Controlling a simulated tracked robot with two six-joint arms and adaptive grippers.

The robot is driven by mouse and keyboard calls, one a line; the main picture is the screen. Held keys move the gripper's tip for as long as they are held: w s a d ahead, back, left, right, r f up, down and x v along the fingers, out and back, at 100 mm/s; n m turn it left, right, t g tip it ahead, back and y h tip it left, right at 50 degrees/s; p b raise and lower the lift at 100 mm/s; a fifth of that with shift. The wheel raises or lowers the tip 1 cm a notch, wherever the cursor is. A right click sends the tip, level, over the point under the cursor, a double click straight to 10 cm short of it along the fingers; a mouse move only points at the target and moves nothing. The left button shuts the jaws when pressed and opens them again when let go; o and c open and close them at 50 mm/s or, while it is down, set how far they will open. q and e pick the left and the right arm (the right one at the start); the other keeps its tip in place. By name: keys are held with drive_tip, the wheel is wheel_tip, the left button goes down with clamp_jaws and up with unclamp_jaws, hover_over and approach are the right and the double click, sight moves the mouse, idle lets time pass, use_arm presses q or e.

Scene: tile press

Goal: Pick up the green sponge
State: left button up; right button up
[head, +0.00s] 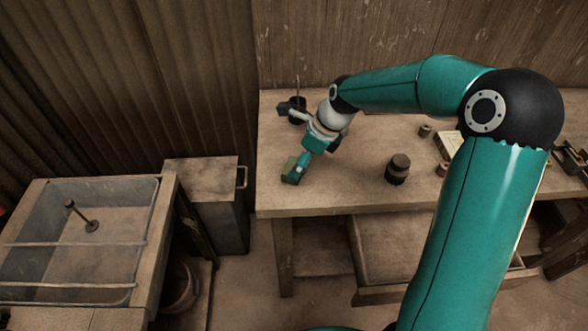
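A small olive-green block (289,165), which looks like the green sponge, is near the left front corner of the wooden bench (340,203). My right gripper (300,163) reaches over the bench from the right and points down at this spot. Its tip is right beside the block or overlaps it. The parts are too small to tell whether the fingers are open, or whether they touch or hold the block. My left gripper is not in view.
A dark lidded jar (397,169) stands on the bench, right of the gripper. A dark pot (297,112) is behind the gripper. Small items, including a pale box (446,145), are at the right. A metal-lined sink (35,235) and a grey bin (222,225) are left of the bench.

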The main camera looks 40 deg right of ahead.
drive_tip(key=x, duration=0.4)
drive_tip(key=shift+w+a+f+p, duration=0.15)
drive_tip(key=shift+f+p, duration=0.1)
drive_tip(key=shift+p, duration=0.15)
drive_tip(key=c, duration=1.1)
drive_tip(key=shift+r, duration=0.1)
wheel_tip(320, 180, up, 20)
drive_tip(key=shift+f, duration=0.1)
